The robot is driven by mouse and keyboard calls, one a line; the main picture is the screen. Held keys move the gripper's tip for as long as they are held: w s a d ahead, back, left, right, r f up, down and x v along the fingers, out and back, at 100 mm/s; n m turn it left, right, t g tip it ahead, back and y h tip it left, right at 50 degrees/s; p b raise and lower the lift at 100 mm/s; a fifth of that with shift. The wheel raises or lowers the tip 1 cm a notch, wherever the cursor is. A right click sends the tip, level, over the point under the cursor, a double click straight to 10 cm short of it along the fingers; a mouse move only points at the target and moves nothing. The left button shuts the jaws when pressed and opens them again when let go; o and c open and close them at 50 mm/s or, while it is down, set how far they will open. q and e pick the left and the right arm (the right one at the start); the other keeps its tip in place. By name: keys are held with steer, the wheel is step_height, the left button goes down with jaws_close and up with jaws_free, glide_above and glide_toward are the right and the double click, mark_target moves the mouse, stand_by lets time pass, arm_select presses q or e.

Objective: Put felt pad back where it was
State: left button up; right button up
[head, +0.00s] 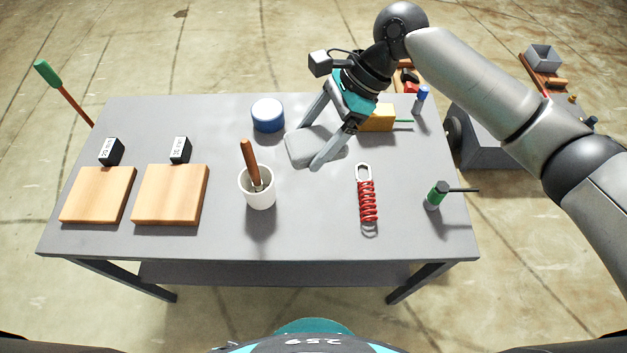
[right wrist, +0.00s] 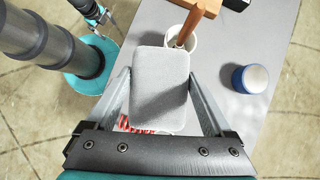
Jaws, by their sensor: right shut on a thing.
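The felt pad (head: 302,147) is a light grey rounded slab. My right gripper (head: 312,140) is shut on it, with one finger along each side. In the right wrist view the pad (right wrist: 160,88) fills the space between the fingers of the gripper (right wrist: 160,85). In the head view the pad looks held above the grey table (head: 310,220), behind and right of the white cup; its exact height is hard to tell. My left gripper is not in the head view.
A white cup (head: 258,195) holds a brown-handled tool. Two wooden boards (head: 170,196) with black labelled blocks (head: 180,150) lie left. The front middle is clear.

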steer(key=m+t+p, duration=0.1)
steer(key=w+r+m+p, duration=0.1)
steer(key=m, duration=0.1)
steer(key=shift+a+r+t, duration=0.1)
steer(key=shift+r+t, duration=0.15)
steer(key=shift+t, duration=0.15)
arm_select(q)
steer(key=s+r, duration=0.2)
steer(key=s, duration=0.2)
arm_select(e)
steer(key=shift+f, duration=0.15)
steer(key=b, duration=0.5)
glide_above(304, 197)
steer(key=d, duration=0.2)
step_height(304, 197, down, 15)
steer(key=shift+f, duration=0.45)
step_height(304, 197, down, 4)
steer(key=shift+r+b, duration=0.25)
steer(key=shift+b, duration=0.75)
steer(key=shift+f, duration=0.25)
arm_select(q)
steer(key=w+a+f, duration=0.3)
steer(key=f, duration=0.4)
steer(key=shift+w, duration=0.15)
arm_select(e)
steer(key=shift+f, duration=0.1)
